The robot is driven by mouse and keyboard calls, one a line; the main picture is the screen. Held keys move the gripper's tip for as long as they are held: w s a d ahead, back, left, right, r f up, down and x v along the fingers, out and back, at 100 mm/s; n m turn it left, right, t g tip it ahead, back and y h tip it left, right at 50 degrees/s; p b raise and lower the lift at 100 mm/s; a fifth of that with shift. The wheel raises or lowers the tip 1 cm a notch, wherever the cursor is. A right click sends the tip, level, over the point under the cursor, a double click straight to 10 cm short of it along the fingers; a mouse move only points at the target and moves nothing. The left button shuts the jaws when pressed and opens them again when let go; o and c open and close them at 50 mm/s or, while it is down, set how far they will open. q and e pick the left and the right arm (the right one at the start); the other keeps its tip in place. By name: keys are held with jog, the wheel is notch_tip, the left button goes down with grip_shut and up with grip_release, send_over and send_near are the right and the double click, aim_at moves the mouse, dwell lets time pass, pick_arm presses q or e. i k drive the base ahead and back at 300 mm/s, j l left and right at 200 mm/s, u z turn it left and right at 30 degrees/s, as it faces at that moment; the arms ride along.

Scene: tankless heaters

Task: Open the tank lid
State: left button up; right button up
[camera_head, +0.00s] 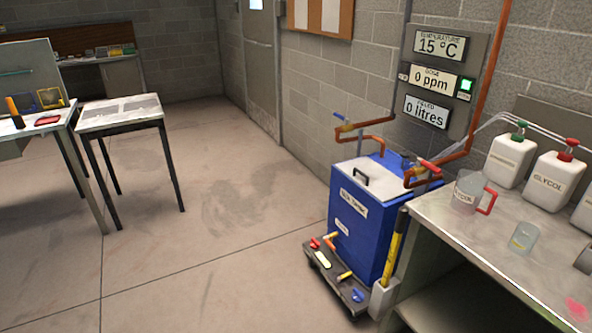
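The blue tank (361,237) stands against the right wall beside the workbench. Its grey-white lid (366,192) lies flat on top and looks closed. A dark handle (361,177) sits on the lid. Copper pipes with valve handles run over and behind the tank top, including a red-handled one (430,166) at its right and one with a yellow and blue handle (344,127) at its back left. Neither of my grippers is in view.
A black trolley base (338,285) with coloured valves sits at the tank's front. A yellow-handled tool (396,245) stands between tank and workbench (480,237). The bench holds a jug (467,191), a beaker (523,238) and white canisters (553,181). Floor left of the tank is clear.

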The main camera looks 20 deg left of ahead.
aim_at(381, 183)
jog(key=u, duration=0.2)
jog(key=i+j, duration=0.1)
jog(key=i, duration=0.35)
jog(key=i+j+z, duration=0.15)
jog(key=i, duration=0.3)
